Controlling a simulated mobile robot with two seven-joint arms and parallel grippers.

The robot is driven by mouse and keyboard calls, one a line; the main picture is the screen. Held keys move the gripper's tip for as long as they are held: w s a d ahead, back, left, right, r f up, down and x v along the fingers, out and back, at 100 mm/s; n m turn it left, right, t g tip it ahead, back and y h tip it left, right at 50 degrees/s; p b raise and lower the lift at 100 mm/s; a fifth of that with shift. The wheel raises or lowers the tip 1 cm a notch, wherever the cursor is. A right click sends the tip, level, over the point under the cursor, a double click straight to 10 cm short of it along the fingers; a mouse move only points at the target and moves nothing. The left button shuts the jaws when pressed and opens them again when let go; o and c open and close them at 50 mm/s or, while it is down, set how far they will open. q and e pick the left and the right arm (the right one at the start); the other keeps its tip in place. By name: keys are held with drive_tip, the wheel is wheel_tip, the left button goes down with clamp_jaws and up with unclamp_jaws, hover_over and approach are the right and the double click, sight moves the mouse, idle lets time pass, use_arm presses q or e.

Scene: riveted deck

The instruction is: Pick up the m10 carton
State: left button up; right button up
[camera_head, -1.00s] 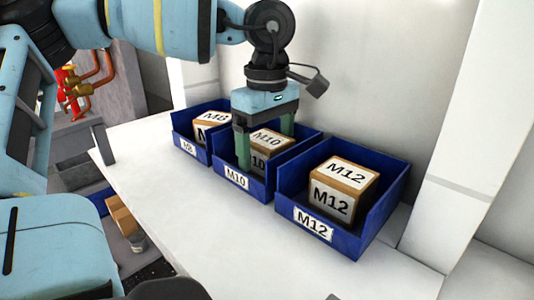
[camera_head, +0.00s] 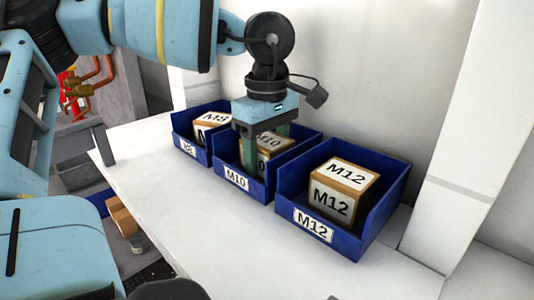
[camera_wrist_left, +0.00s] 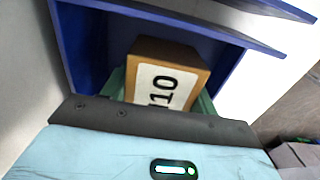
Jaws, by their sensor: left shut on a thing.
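The M10 carton (camera_head: 272,146), a brown box with white labels, sits in the middle blue bin (camera_head: 238,182), partly hidden by my gripper. My left gripper (camera_head: 262,152) reaches down into that bin from above, its green fingers on either side of the carton, and is shut on it. In the left wrist view the carton (camera_wrist_left: 165,75) shows its label between the green fingers, with the blue bin walls (camera_wrist_left: 75,45) around it. I cannot tell whether the carton touches the bin floor. My right gripper is not in view.
The M8 bin (camera_head: 190,149) with its carton (camera_head: 210,122) stands just left, and the M12 bin (camera_head: 343,240) with its carton (camera_head: 340,190) just right. The white worktop (camera_head: 180,220) in front is clear. A white wall stands behind.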

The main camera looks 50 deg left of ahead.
sight(267, 140)
use_arm(q)
drive_tip(key=shift+r, duration=0.1)
wheel_tip(267, 140, up, 10)
drive_tip(key=shift+f+p, duration=0.1)
drive_tip(key=shift+p, duration=0.3)
drive_tip(key=shift+d, duration=0.1)
